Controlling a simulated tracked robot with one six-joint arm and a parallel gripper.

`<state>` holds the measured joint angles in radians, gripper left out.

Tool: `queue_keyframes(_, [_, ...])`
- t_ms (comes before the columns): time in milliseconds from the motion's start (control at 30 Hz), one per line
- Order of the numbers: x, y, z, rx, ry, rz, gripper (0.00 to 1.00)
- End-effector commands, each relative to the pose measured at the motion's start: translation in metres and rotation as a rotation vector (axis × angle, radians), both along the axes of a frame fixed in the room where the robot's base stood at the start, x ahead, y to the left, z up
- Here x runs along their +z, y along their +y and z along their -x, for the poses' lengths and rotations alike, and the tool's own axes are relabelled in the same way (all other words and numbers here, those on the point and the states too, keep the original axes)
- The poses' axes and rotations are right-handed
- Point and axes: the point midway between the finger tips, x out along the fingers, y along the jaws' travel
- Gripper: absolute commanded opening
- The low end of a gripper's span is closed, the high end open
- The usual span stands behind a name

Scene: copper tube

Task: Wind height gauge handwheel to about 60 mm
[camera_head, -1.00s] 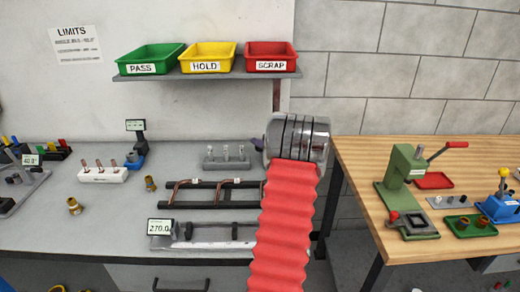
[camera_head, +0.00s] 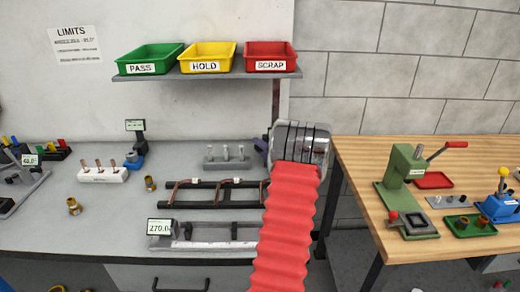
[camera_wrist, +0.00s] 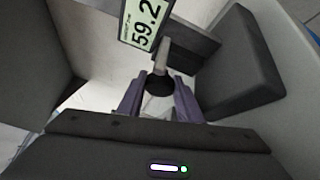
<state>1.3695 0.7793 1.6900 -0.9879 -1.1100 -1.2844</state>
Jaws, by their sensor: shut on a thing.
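In the wrist view, the height gauge's display (camera_wrist: 145,20) reads 59.2, tilted and cut by the top edge. A dark round knob on the handwheel (camera_wrist: 158,86) sits below it, between the two purple-grey fingertips. My gripper (camera_wrist: 158,98) is shut on this handwheel knob. A pale bar reaches from the gauge to the knob.
On the grey bench stand a 270.0 display fixture (camera_head: 160,228), a black rack with copper tubes (camera_head: 205,205), a white pin block (camera_head: 104,174) and brass fittings (camera_head: 74,206). Green, yellow and red bins (camera_head: 205,58) sit on a shelf above. A wooden bench (camera_head: 352,170) is at right.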

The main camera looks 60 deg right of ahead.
Motion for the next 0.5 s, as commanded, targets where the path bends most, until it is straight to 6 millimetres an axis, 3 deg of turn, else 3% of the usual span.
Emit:
queue_keyframes(467, [-0.0032,0.0004,0.0011,-0.001,-0.091,-0.054,0.1])
queue_keyframes(500, [-0.0032,0.0004,0.0012,-0.001,-0.091,-0.054,0.34])
